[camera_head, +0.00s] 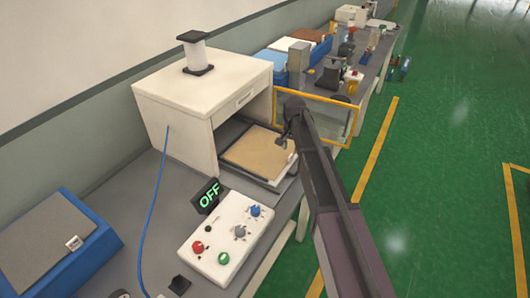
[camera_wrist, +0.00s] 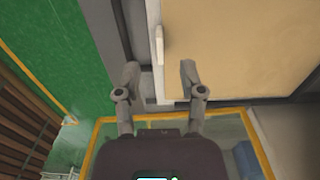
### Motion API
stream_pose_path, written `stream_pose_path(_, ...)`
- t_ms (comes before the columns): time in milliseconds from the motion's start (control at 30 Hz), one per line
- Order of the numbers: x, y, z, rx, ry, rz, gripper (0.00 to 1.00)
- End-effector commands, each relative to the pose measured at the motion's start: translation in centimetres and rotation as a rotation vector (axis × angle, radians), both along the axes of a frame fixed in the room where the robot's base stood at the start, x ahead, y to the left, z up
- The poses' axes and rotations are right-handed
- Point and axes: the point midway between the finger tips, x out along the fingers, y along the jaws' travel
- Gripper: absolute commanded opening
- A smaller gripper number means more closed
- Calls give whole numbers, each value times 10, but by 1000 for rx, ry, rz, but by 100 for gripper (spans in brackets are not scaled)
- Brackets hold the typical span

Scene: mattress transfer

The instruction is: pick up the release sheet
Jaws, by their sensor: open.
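The tan sheet (camera_head: 258,152), which looks like the release sheet, lies flat on a tray inside the open front of the white press (camera_head: 200,92). In the wrist view the tan sheet (camera_wrist: 235,45) fills the upper right. A small pale tab (camera_wrist: 159,45) stands at its left edge. The tab lies just ahead of the gap, with nothing visibly held.
A yellow-framed clear door (camera_head: 318,112) stands close to my gripper. A control box (camera_head: 225,240) with knobs and an OFF sign (camera_head: 207,196) are in front. A blue box (camera_head: 60,250) is at left. Green floor (camera_head: 440,180) is open at right.

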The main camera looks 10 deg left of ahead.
Motion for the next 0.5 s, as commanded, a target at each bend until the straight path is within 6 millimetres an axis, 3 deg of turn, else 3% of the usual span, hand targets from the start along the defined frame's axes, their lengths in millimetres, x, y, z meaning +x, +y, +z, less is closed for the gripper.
stream_pose_path(500, 4, -2, -36, 0, 0, 1, 51)
